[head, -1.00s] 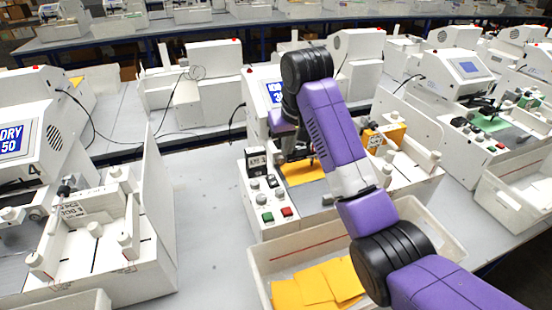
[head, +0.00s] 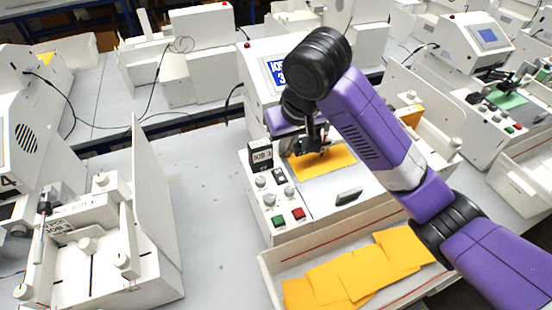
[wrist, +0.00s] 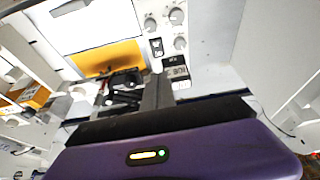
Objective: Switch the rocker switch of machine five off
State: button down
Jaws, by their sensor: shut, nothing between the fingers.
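The middle machine (head: 268,98), beside one marked 4, has my arm across it; its own number is hidden. Its front panel carries a small rocker switch (head: 279,175), knobs, and a green and a red button.
A black pen carriage (wrist: 125,83) over an orange sheet (head: 325,162) stands close beside my fingers. A tray (head: 268,267) of orange cards is in front. The tall side wall (head: 155,200) of the left machine rises nearby; the bench between is clear.

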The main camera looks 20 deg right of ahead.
dwell(0.4)
jog(key=b, duration=0.5)
send_near(278, 171)
jog(key=x, duration=0.5)
jog(key=shift+w, duration=0.1)
jog(key=shift+x, duration=0.75)
